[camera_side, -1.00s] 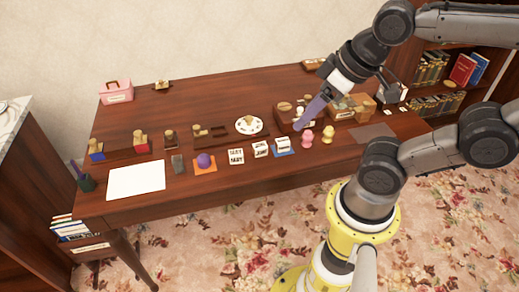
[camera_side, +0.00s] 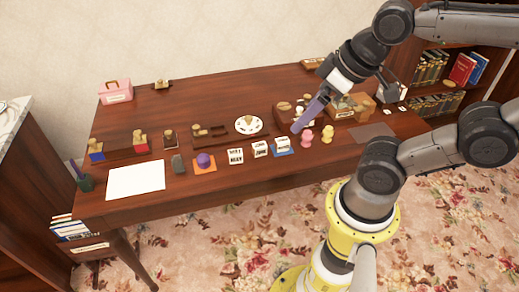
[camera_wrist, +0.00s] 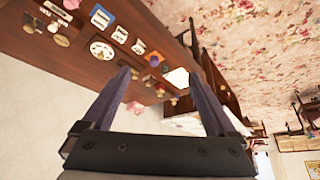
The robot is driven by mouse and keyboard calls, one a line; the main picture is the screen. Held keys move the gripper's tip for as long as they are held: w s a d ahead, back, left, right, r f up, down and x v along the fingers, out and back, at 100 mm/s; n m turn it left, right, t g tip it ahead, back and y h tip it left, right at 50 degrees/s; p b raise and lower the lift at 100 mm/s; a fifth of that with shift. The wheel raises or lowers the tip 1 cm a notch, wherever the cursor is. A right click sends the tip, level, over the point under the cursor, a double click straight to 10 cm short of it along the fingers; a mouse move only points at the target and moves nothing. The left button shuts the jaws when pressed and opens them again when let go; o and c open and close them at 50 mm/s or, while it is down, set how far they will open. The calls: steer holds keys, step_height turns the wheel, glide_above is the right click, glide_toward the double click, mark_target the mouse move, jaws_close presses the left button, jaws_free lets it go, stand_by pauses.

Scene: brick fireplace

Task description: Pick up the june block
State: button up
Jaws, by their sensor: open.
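Small white blocks with dark lettering stand near the front edge of the desk: a left block (camera_side: 236,156), a middle block (camera_side: 261,149) and one on a blue mat (camera_side: 282,145). The lettering is too small to tell surely which is the june block. The wrist view shows the blue-mat block (camera_wrist: 103,18), the middle block (camera_wrist: 121,35) and the left block (camera_wrist: 139,47). My gripper (camera_side: 296,130), with purple fingers, is above the desk, near the blue mat. In the wrist view my gripper (camera_wrist: 160,69) is open, with nothing between its fingers.
Pink (camera_side: 307,138) and yellow (camera_side: 328,135) figures stand right of the blue mat. A purple dome (camera_side: 204,160) sits on an orange mat to the left. White paper (camera_side: 136,181) lies at the left.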

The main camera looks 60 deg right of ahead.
steer(key=m+g, duration=0.6)
steer(key=m, duration=0.2)
glide_above(260, 145)
step_height(260, 145, down, 18)
step_height(260, 145, down, 7)
steer(key=shift+r, duration=0.15)
steer(key=shift+w+f, duration=0.1)
steer(key=shift+f, duration=2.9)
